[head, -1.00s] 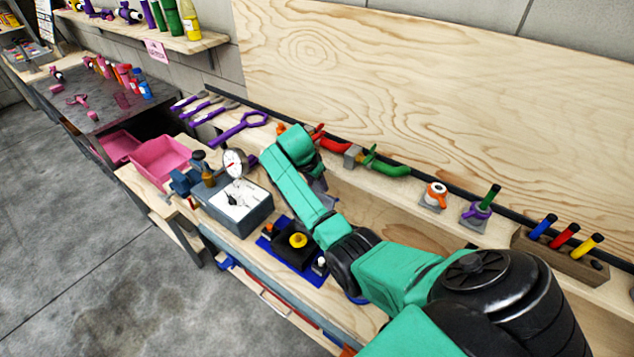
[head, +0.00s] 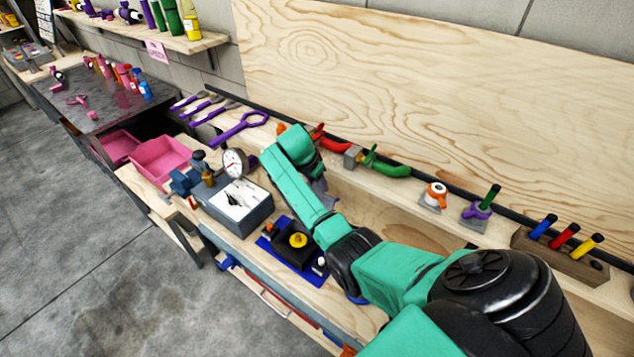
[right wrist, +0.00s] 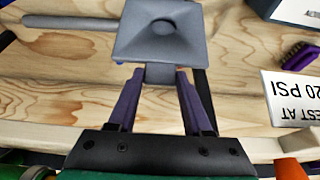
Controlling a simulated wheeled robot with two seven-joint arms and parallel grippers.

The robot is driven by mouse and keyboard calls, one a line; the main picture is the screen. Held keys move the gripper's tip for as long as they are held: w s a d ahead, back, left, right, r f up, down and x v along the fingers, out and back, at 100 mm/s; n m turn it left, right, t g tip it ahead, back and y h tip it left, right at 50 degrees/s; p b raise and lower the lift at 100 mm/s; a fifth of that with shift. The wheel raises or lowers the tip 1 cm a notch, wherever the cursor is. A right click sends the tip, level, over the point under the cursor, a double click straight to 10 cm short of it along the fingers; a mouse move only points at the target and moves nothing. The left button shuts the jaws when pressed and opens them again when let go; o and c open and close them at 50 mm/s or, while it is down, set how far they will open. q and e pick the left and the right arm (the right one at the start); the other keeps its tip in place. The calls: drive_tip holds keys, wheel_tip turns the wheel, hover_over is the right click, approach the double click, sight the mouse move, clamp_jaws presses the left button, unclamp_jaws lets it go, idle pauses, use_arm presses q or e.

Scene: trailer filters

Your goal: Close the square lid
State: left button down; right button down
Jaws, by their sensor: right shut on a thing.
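In the head view my right gripper (head: 318,186) is mostly hidden behind my green forearm, and I cannot make out the lid there. My left gripper is not in view.
Red and green valve handles (head: 385,166) lie behind. A white "PSI" sign (right wrist: 292,98) is at right in the wrist view.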

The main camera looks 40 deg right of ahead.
drive_tip(key=shift+r, duration=0.1)
drive_tip(key=shift+s+a+h, duration=0.15)
drive_tip(key=shift+a+h, duration=0.3)
drive_tip(key=shift+h, duration=0.05)
drive_tip(key=s+a+f+t+h+b, duration=0.1)
drive_tip(key=s+a+t+h+b, duration=0.1)
drive_tip(key=a+h+b, duration=0.3)
drive_tip(key=shift+s+a+f+h+b, duration=0.25)
drive_tip(key=shift+s+a+h+b, duration=0.15)
drive_tip(key=shift+a+b, duration=1.25)
drive_tip(key=shift+a+p, duration=0.3)
drive_tip(key=shift+p, duration=0.05)
